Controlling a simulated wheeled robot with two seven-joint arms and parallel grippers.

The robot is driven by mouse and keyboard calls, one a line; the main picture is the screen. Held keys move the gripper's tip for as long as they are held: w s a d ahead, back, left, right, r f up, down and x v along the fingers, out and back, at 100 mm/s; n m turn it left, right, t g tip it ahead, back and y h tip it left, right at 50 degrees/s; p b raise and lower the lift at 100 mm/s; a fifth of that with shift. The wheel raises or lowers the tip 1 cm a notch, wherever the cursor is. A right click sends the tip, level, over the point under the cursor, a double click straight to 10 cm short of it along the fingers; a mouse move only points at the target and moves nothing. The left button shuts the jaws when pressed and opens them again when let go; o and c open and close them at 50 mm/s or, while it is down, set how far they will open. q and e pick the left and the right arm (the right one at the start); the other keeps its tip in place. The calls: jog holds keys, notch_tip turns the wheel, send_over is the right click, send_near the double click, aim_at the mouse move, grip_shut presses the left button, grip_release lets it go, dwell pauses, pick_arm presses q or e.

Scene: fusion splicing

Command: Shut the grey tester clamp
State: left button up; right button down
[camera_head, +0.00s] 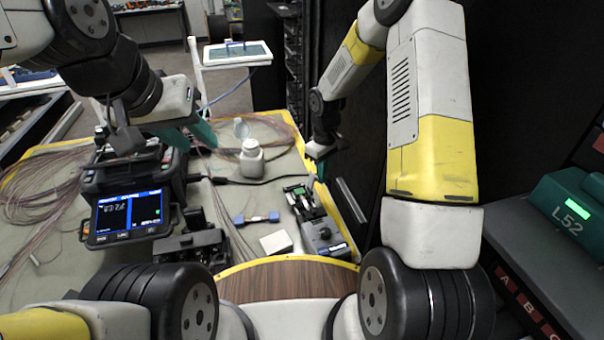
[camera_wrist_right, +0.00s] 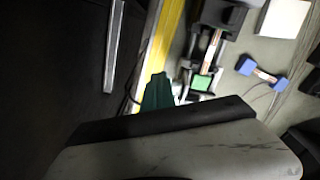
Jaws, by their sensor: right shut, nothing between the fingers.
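The grey tester (camera_head: 322,238) lies on the right side of the bench, near its yellow edge. Its clamp (camera_head: 298,192) is at the far end, with a green pad showing. In the right wrist view the clamp (camera_wrist_right: 202,84) also shows its green pad; I cannot tell its lid angle for sure. My right gripper (camera_head: 320,172) is shut and empty, just beyond and to the right of the clamp. Its teal fingertips (camera_wrist_right: 159,90) appear beside the clamp, apart from it. My left gripper (camera_head: 190,136) is open and empty above the splicer, far from the tester.
The fusion splicer (camera_head: 128,212) with its lit screen stands at left. Loose fibres cover the bench's far and left parts. A metal rail (camera_head: 352,200) runs right of the tester.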

aim_at(307, 192)
jog(key=shift+s+a, duration=0.25)
jog(key=shift+a, duration=0.55)
jog(key=shift+s+a, duration=0.2)
jog(key=shift+a, duration=0.6)
jog(key=shift+s+a, duration=0.25)
jog(key=shift+a, duration=0.55)
jog(key=shift+r, duration=0.1)
jog(key=shift+w+d+r, duration=0.1)
jog(key=shift+d+r, duration=0.1)
jog(key=shift+r, duration=0.95)
jog(key=shift+w+d+r, duration=0.1)
jog(key=shift+d+r, duration=0.15)
jog(key=shift+r, duration=0.9)
jog(key=shift+d+r, duration=0.2)
jog(key=shift+r, duration=0.95)
